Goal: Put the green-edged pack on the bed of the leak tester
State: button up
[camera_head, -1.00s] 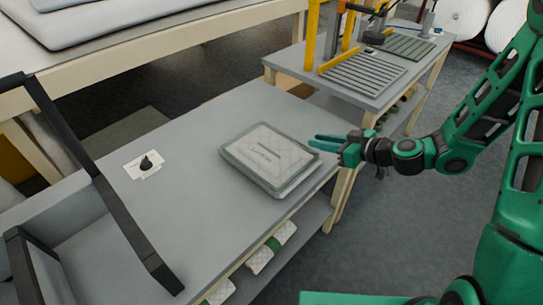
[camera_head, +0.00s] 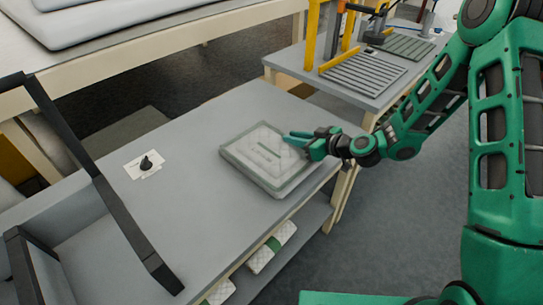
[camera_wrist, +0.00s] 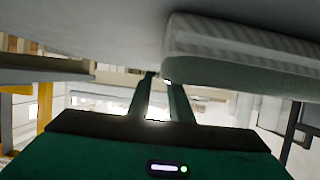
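The green-edged pack (camera_head: 262,168) lies flat on the grey table, a pale quilted rectangle with a green border. My gripper (camera_head: 287,137) is at the pack's far right corner, its fingers pointing left. In the wrist view, the fingers (camera_wrist: 160,78) are slightly apart with nothing between them, and the pack (camera_wrist: 240,70) is beside their tips. I cannot tell whether they touch it. A ribbed grey bed (camera_head: 362,74) with yellow posts stands on the bench behind; it may be the leak tester's.
The grey table (camera_head: 190,215) has a small white plate with a black knob (camera_head: 146,163) and a black frame (camera_head: 100,185) at the left. White packs with green bands (camera_head: 270,248) lie on the shelf below. A second slatted plate (camera_head: 407,46) is beside the ribbed bed.

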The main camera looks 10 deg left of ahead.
jog(key=shift+c, duration=0.6)
grip_shut()
jog(key=shift+r, duration=0.15)
